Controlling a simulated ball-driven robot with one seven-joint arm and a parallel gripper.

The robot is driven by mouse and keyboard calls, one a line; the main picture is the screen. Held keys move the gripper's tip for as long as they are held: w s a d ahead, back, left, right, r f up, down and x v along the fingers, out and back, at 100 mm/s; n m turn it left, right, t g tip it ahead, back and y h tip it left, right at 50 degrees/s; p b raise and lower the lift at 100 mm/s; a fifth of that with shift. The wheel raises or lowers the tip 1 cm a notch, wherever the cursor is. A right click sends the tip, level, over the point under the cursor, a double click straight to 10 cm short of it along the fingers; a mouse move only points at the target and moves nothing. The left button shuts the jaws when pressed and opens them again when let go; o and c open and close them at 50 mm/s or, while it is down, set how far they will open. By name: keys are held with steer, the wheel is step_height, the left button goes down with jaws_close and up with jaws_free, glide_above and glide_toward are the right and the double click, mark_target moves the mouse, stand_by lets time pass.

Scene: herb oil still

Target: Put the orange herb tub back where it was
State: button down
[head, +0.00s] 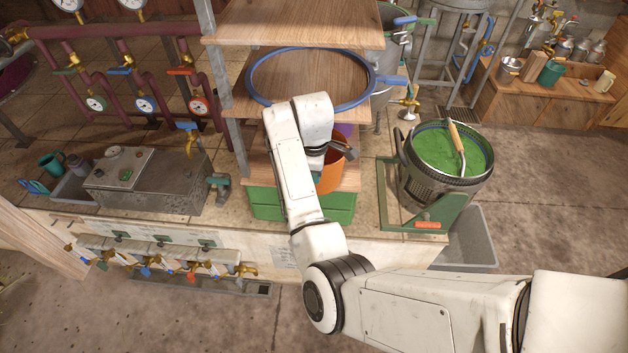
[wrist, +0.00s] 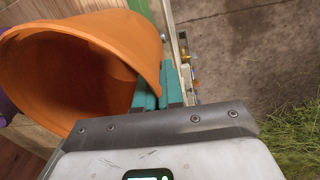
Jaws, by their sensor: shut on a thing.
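The orange herb tub (head: 331,172) is at the wooden shelf rack, partly hidden behind my arm in the head view. In the wrist view the tub (wrist: 75,60) fills the upper left, with its open mouth and rim showing. My gripper (wrist: 165,85) has its teal fingers closed on the tub's wall at the rim. In the head view the gripper (head: 343,150) is at the tub's upper right side. Whether the tub rests on a shelf board or hangs just above it, I cannot tell.
A wooden shelf board (head: 262,172) lies around the tub, above a green crate (head: 330,212). A purple item (head: 345,130) is behind the tub. A blue hoop (head: 250,85) lies on a higher board. A metal pot with green herbs (head: 425,185) stands to the right.

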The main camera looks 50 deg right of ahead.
steer(key=shift+s+d+f+b, duration=0.15)
steer(key=shift+d+f+b, duration=0.1)
steer(key=shift+f+b, duration=0.5)
steer(key=shift+a+f, duration=0.1)
steer(key=shift+f, duration=0.15)
steer(key=c, duration=1.3)
jaws_free()
steer(key=shift+o, duration=0.2)
step_height(320, 180, up, 12)
steer(key=p, duration=0.2)
steer(key=shift+s+a, duration=0.25)
steer(key=shift+a, duration=0.2)
